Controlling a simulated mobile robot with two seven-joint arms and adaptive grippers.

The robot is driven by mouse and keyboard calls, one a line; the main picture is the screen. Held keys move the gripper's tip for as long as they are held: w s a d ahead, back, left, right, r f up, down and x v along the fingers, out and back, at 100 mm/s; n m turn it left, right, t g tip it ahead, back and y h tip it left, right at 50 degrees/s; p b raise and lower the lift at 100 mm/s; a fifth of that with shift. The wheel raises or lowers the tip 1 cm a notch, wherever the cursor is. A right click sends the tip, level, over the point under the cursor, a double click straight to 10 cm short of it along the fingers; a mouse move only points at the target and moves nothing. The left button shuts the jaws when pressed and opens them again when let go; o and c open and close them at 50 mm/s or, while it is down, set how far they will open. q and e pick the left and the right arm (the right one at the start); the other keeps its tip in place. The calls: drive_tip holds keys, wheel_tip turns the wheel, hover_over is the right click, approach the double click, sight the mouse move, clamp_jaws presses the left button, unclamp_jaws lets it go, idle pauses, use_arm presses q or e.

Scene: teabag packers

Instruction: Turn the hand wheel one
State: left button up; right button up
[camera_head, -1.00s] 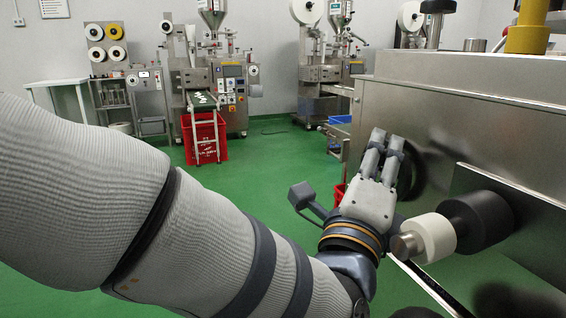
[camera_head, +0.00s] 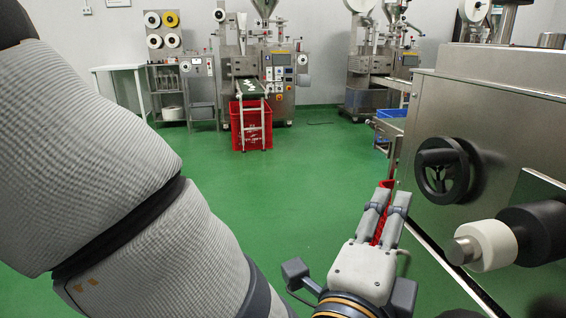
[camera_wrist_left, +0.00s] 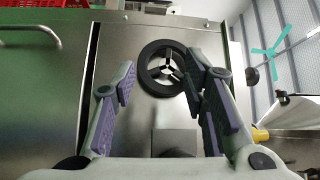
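The black hand wheel (camera_head: 443,170) is a spoked ring on the side of the steel machine, at the right in the head view. In the left wrist view the hand wheel (camera_wrist_left: 166,68) lies ahead, near the middle. My left gripper (camera_head: 387,202) is below and to the left of the wheel in the head view, apart from it. In the left wrist view my left gripper (camera_wrist_left: 163,90) has its fingers spread wide with nothing between them, and the wheel shows in the gap beyond. My right gripper is not in view.
The steel machine (camera_head: 505,100) fills the right side. A white and black roller (camera_head: 490,245) juts from it near the wheel. A red crate (camera_head: 250,128) stands under a packing machine's conveyor at the back. The green floor at the middle is clear.

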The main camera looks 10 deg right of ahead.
use_arm(q)
drive_tip(key=w+a+f+n+g+y+p, duration=0.1)
drive_tip(key=w+f+n+g+y, duration=0.2)
drive_tip(key=n, duration=0.5)
drive_tip(key=n+g+h+p, duration=0.5)
drive_tip(key=n+g+h, duration=0.45)
drive_tip(key=n, duration=2.55)
approach(418, 159)
drive_tip(key=shift+g, duration=0.65)
drive_tip(key=d, duration=0.3)
drive_tip(key=w+d, duration=0.1)
drive_tip(key=d, duration=0.7)
drive_tip(key=shift+w+d+r, duration=0.1)
drive_tip(key=shift+w+d, duration=0.1)
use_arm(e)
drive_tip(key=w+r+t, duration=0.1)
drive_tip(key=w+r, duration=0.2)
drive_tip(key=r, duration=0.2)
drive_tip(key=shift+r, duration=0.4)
